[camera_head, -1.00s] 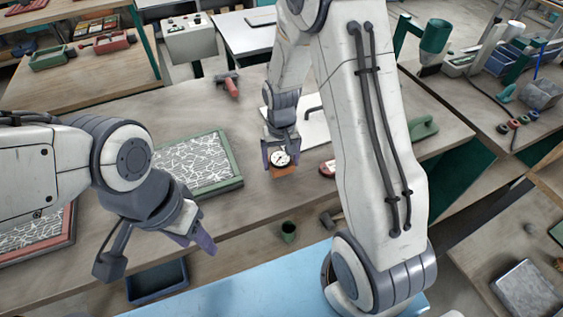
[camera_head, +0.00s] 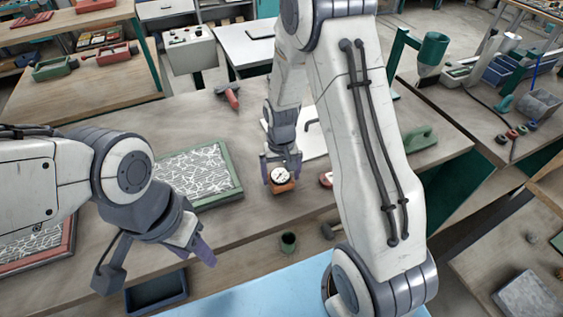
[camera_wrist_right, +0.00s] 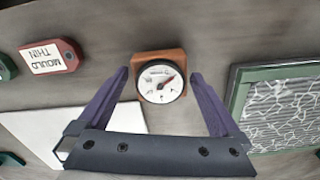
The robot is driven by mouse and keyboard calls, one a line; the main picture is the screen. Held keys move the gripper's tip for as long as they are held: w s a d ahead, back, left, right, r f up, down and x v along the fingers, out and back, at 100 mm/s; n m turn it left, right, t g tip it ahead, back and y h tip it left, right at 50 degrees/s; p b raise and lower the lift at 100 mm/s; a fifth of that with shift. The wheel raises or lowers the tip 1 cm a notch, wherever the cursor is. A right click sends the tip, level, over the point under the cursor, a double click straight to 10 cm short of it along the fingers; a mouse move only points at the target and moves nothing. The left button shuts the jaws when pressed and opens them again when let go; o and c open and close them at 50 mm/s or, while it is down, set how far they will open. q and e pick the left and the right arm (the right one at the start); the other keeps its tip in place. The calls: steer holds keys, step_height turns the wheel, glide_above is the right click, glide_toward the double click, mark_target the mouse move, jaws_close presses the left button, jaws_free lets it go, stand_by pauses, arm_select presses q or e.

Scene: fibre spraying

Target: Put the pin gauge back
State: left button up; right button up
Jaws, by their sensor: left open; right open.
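The pin gauge, a round white dial with a dark rim (camera_head: 281,176), is at an orange-brown block (camera_head: 284,189) on the workbench. In the right wrist view the dial (camera_wrist_right: 160,83) lies over the block (camera_wrist_right: 147,57), between the two purple fingers. My right gripper (camera_head: 281,168) is open around the gauge; in the wrist view (camera_wrist_right: 160,80) gaps show between each finger and the dial. Whether the gauge is fully seated in the block I cannot tell. My left gripper (camera_head: 202,250) is open and empty, at the front left above the bench edge.
A green-framed tray with a white cracked pattern (camera_head: 232,193) lies left of the gauge. A white board (camera_head: 315,142) lies behind. A red tag marked "MOULD THIN" (camera_wrist_right: 50,57) is close by. A green cup (camera_head: 289,242) stands in front. A red-handled tool (camera_head: 232,98) lies farther back.

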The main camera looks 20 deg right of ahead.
mark_target(281, 176)
step_height(281, 176, up, 11)
steer(key=b, duration=0.2)
steer(key=s+a+r+n, duration=0.4)
steer(key=s+a, duration=0.4)
steer(key=a, duration=0.2)
steer(key=s+a+r+n, duration=0.1)
steer(key=s+a+n, duration=0.1)
steer(key=s, duration=0.5)
steer(key=s+a+n+y, duration=0.1)
steer(key=s+a+n, duration=0.1)
steer(key=s, duration=0.5)
steer(key=shift+s+r+n, duration=0.35)
steer(key=shift+s+n, duration=0.05)
steer(key=shift+n, duration=0.3)
